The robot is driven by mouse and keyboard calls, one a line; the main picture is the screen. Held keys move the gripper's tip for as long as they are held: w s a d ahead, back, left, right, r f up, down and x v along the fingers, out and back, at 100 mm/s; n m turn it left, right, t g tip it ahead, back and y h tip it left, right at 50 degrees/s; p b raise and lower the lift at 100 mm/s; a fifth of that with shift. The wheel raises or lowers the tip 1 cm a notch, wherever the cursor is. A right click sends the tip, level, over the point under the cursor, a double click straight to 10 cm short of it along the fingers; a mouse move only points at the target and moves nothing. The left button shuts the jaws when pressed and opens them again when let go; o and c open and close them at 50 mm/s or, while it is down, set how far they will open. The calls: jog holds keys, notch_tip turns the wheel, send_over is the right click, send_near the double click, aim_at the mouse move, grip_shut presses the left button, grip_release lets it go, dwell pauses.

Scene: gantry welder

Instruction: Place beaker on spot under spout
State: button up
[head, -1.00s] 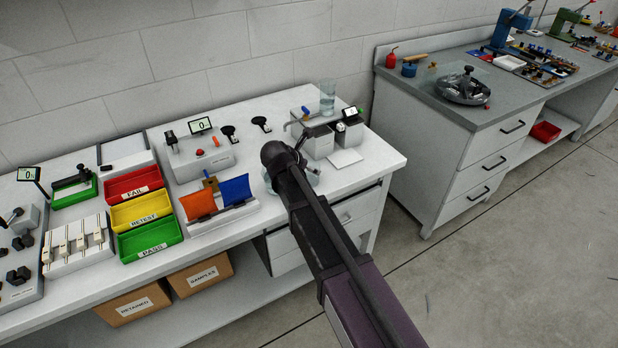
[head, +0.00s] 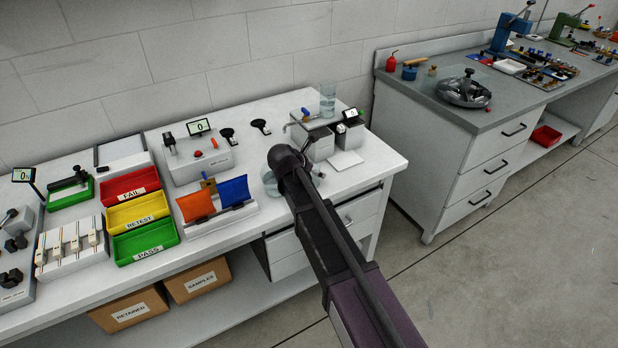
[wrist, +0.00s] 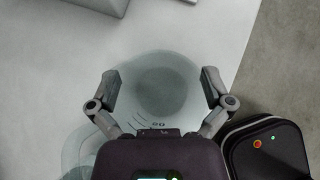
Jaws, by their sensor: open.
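A clear glass beaker (wrist: 158,92) with dark graduation marks stands on the white bench, seen from above in the wrist view. My gripper (wrist: 161,80) is open, with one finger on each side of the beaker; I cannot tell whether they touch it. In the head view the beaker (head: 269,183) is partly covered by my arm, and my gripper is hidden. The spot under the spout cannot be made out. A second clear glass shape (wrist: 82,155) is at lower left in the wrist view.
A clear water-filled vessel (head: 327,100) stands atop the dispenser. A white square plate (head: 344,160) lies in front of it. The bench's right edge is close to my arm.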

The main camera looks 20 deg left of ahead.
jog(key=c, duration=0.8)
jog(key=shift+c, duration=0.2)
jog(key=shift+r, duration=0.25)
notch_tip(320, 180, up, 3)
jog(key=p, duration=0.3)
jog(key=shift+r+p, duration=0.1)
jog(key=shift+p, duration=0.25)
jog(key=s+a+r+p, duration=0.1)
jog(key=s, duration=1.5)
jog(key=shift+r, duration=0.15)
jog(key=shift+a, duration=0.1)
